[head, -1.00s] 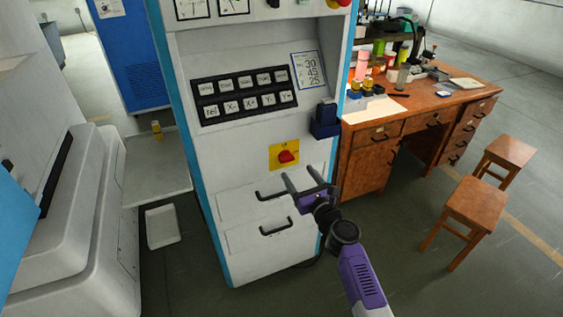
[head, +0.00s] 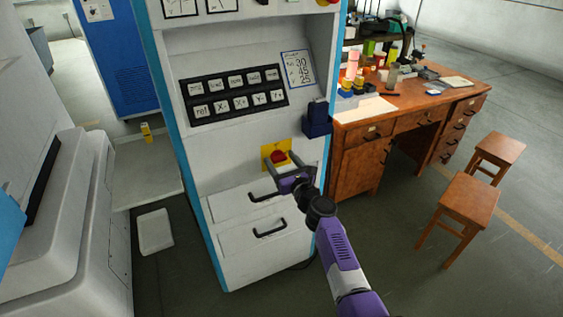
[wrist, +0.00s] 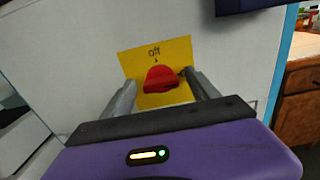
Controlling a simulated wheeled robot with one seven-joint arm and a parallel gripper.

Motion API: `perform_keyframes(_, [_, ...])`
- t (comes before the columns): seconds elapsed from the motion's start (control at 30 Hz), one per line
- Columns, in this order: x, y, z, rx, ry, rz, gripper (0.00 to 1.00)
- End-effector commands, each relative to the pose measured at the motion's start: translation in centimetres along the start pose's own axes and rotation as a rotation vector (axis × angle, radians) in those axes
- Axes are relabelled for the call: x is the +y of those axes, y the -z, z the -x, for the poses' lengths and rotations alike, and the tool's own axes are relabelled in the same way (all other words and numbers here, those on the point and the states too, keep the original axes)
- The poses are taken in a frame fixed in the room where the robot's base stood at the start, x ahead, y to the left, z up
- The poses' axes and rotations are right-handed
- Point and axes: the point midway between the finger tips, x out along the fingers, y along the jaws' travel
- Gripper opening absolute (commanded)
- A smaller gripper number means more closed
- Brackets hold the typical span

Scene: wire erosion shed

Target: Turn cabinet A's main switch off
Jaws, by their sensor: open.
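The main switch is a red rotary knob (wrist: 162,79) on a yellow plate (wrist: 180,52) on the white cabinet (head: 217,153) front. A small mark and the lettering "off" show above the knob in the wrist view. In the head view the knob (head: 278,157) sits above the drawers, partly behind my gripper. My gripper (head: 280,162) is open, with its fingers pointing at the plate. In the wrist view one finger of my gripper (wrist: 162,88) is to the left of the knob and the other to its right. I cannot tell whether they touch it.
A black key panel (head: 234,94) and a dark blue box (head: 317,118) are above the switch. Two drawers with black handles (head: 269,229) are below. A wooden desk (head: 395,125) and stools (head: 466,205) stand right; a pale machine (head: 80,220) stands left.

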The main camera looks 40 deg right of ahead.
Motion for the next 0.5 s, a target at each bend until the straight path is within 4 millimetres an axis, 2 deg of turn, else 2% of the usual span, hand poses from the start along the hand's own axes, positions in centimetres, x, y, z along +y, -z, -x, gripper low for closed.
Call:
perform_keyframes(0.07, [0.0, 0.0, 0.02, 0.0, 0.0, 0.0, 0.69])
perform_keyframes(0.37, [0.0, 0.0, 0.04, 0.0, 0.0, 0.0, 0.1])
perform_keyframes(0.4, [0.0, 0.0, 0.04, 0.0, 0.0, 0.0, 0.07])
perform_keyframes(0.5, [0.0, 0.02, 0.04, 0.0, 0.0, 0.003, 0.07])
